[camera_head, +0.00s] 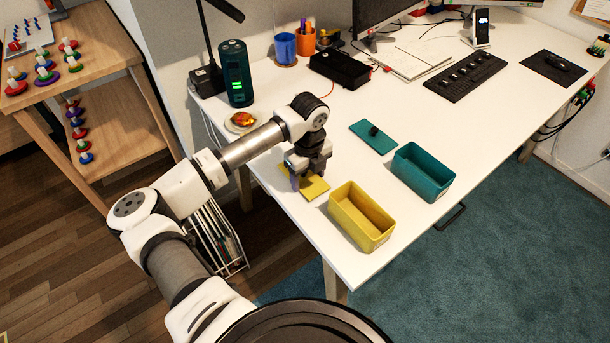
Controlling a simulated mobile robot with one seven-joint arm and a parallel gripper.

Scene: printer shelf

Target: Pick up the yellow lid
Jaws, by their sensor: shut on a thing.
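The yellow lid (315,189) is a flat plate near the left front edge of the white desk, partly hidden under my gripper. My gripper (296,182) points down over the lid's left part and is shut on it, though the fingertips and the grip point are mostly hidden. I cannot tell whether the lid is clear of the desk. The open yellow box (345,222) stands to the right of the lid, near the desk's front edge.
A plate with food (240,123) and a dark green cylinder (237,80) stand behind my gripper. A keyboard (466,77) lies farther back on the white desk (300,105).

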